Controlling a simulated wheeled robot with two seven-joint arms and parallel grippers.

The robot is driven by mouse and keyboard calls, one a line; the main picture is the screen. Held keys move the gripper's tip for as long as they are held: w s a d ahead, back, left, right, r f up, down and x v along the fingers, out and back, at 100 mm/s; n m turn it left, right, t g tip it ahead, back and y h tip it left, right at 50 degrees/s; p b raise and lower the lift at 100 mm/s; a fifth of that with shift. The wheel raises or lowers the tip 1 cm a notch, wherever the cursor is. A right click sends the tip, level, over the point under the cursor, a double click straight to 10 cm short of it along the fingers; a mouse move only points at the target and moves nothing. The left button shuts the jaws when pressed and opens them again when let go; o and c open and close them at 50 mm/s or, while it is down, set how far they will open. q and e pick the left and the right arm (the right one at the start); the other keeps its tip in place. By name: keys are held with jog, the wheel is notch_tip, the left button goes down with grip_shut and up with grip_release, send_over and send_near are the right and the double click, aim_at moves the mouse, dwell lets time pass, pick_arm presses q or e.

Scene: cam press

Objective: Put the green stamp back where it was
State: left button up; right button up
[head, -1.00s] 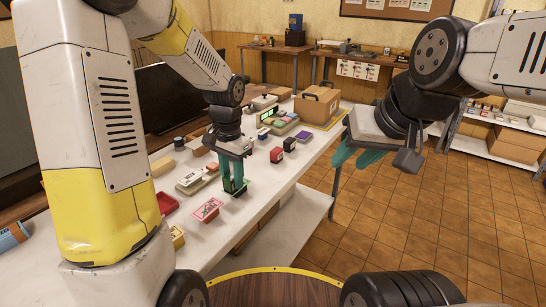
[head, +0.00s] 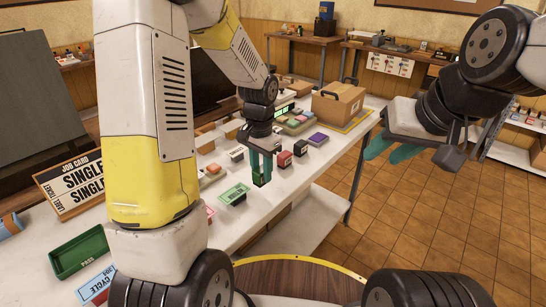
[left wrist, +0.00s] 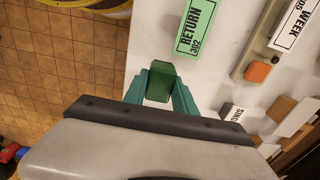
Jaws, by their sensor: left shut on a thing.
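My left gripper (head: 261,172) is shut on the green stamp (left wrist: 160,82), whose dark green block shows between the teal fingers in the left wrist view. In the head view the fingers mostly hide the stamp. They point down near the table's front edge, and I cannot tell whether the stamp touches the table. A green RETURN card (head: 235,194) lies just left of it and also shows in the left wrist view (left wrist: 190,30). A red stamp (head: 285,158) and a black stamp (head: 300,147) stand to its right. My right gripper (head: 392,150) is open and empty over the floor.
The white table (head: 318,165) also holds a purple pad (head: 318,139), a tray of coloured pads (head: 295,120) and a cardboard box (head: 338,101). At the left are a green tray (head: 78,252) and a job card sign (head: 76,184). The front strip is mostly clear.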

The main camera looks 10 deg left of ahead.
pick_arm(q)
jog(key=w, duration=0.7)
jog(key=shift+d+f, duration=0.1)
jog(key=shift+f, duration=2)
jog(key=shift+f, duration=0.15)
jog(key=o, duration=1)
